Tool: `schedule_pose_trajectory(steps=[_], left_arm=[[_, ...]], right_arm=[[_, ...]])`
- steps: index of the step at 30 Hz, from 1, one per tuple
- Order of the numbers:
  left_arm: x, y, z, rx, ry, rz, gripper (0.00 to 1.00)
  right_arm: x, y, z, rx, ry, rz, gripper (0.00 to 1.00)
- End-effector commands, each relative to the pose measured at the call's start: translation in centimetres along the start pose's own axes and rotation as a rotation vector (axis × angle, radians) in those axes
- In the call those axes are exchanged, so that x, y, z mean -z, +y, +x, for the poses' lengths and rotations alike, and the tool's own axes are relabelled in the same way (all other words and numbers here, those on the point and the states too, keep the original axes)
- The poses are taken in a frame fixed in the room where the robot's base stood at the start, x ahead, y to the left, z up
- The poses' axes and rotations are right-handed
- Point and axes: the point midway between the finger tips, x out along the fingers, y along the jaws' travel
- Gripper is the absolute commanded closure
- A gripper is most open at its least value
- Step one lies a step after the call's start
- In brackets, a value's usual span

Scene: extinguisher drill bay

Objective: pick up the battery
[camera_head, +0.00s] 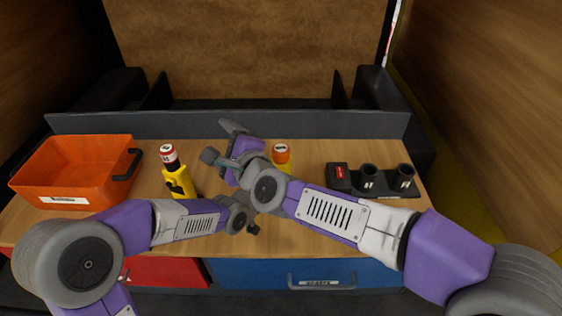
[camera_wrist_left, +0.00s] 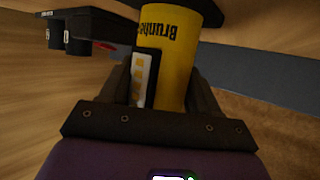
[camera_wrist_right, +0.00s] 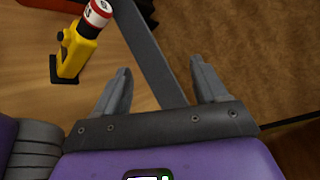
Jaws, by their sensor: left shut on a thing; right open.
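I cannot tell for sure which thing is the battery. A black block with a red label (camera_head: 339,175) sits at the left end of a black holder (camera_head: 376,190). A yellow tool with a red and white top (camera_head: 178,180) stands left of centre, also in the right wrist view (camera_wrist_right: 77,50). My left gripper (camera_wrist_left: 160,80) is shut on a yellow cylinder (camera_wrist_left: 178,60) with dark lettering; my right arm hides this grip in the head view. An orange-topped yellow thing (camera_head: 281,153) shows behind that arm, probably the same cylinder. My right gripper (camera_head: 222,141) is open and empty, right of the yellow tool.
An orange bin (camera_head: 72,165) with a black handle stands at the left of the wooden table. The black holder has two round cups. A grey ledge (camera_head: 300,124) runs along the back. My forearms cross over the front middle. Red and blue drawer fronts (camera_head: 255,272) show below.

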Motion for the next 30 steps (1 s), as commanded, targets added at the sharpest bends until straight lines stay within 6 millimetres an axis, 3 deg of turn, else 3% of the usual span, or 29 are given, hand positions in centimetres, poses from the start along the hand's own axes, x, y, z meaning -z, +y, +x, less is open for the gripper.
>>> schedule_pose_trajectory(steps=[5,12,21,25,30], left_arm=[[0.0,0.0,0.0,0.000,-0.001,0.000,0.92],[0.0,0.0,0.0,0.000,-0.001,0.000,0.92],[0.0,0.0,0.0,0.000,-0.001,0.000,0.92],[0.0,0.0,0.0,0.000,-0.001,0.000,0.92],[0.0,0.0,0.0,0.000,0.000,0.000,0.92]], right_arm=[[1.8,1.6,-2.0,0.146,0.087,0.366,0.28],[5.5,3.2,-6.4,0.401,0.166,0.782,0.28],[8.4,4.0,-11.1,0.639,0.166,1.031,0.28],[9.0,3.8,-11.2,0.672,0.162,1.059,0.28],[10.4,2.5,-8.9,0.676,0.163,1.062,0.28]])
